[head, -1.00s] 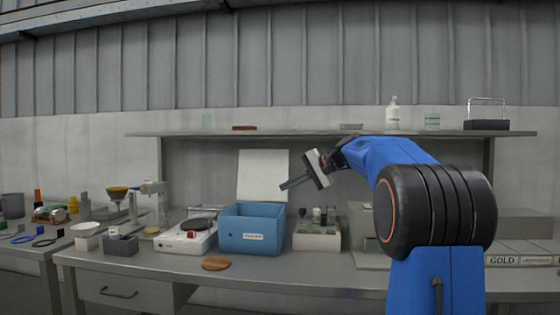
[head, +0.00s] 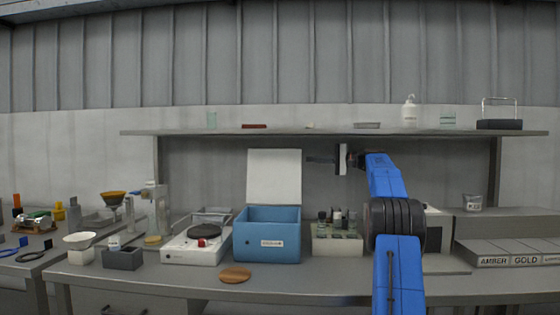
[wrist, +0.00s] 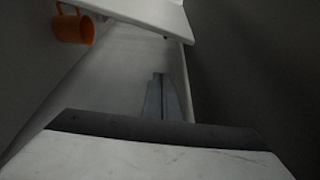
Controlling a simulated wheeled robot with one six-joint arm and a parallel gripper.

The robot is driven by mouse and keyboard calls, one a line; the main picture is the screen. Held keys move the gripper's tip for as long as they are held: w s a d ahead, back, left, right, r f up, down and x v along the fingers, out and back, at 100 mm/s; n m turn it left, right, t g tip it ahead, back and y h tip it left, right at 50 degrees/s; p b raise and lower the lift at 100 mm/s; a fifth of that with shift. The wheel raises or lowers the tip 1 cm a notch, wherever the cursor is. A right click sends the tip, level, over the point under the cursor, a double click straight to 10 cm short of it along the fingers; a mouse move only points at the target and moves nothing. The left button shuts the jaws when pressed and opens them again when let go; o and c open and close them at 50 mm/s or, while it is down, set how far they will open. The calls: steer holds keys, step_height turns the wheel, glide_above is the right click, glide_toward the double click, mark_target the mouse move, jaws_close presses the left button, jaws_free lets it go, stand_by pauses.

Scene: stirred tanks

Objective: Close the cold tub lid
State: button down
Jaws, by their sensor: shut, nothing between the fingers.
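The cold tub is a blue box (head: 267,244) with a small white label, standing on the bench in the head view. Its white lid (head: 274,176) stands open, nearly upright at the tub's back. My gripper (head: 309,160) points left, level, above the tub's right side. Its tips appear close to the lid's right edge in the picture; I cannot tell whether they touch or how far apart in depth they are. In the wrist view the closed grey fingers (wrist: 162,98) show with nothing between them.
A shelf (head: 330,132) runs just above my gripper. A white hot plate (head: 196,246) stands left of the tub, a rack of vials (head: 337,240) right of it. A round wooden piece (head: 235,275) lies in front. An orange mug (wrist: 72,27) shows in the wrist view.

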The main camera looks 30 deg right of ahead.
mark_target(291, 159)
steer(key=x, duration=1.1)
steer(key=shift+s+a+r, duration=0.1)
steer(key=shift+s+a, duration=0.2)
steer(key=shift+s, duration=0.35)
steer(key=shift+s+a, duration=0.3)
steer(key=shift+s, duration=0.3)
steer(key=shift+s+a+r, duration=0.1)
steer(key=shift+s+a, duration=0.2)
steer(key=shift+s, duration=0.35)
